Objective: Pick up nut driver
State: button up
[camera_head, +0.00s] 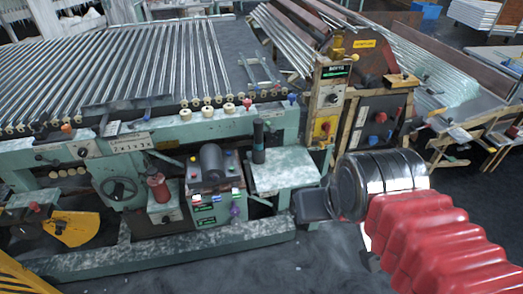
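No thing shows clearly as a nut driver. A dark upright cylinder with a teal band (258,141) stands at the back of the small pale green side table (288,178); it could be the nut driver, but it is too small to be sure. My gripper (304,206) is the dark part at the end of my silver and black wrist. It is low, right of the side table and apart from the cylinder. Its fingers are seen edge-on and dark, so their opening cannot be told. I see nothing held in it.
The green machine (120,165) with a handwheel (119,190), knobs and a control box (214,190) fills the left. Glass tubes (150,65) lie on the rack behind. A wooden cabinet (374,125) stands behind my wrist. The front floor (260,265) is clear.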

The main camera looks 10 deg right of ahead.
aim_at(258, 123)
jog(key=z, duration=0.05)
jog(key=k, duration=0.4)
jog(key=u, duration=0.8)
jog(key=i, duration=1.5)
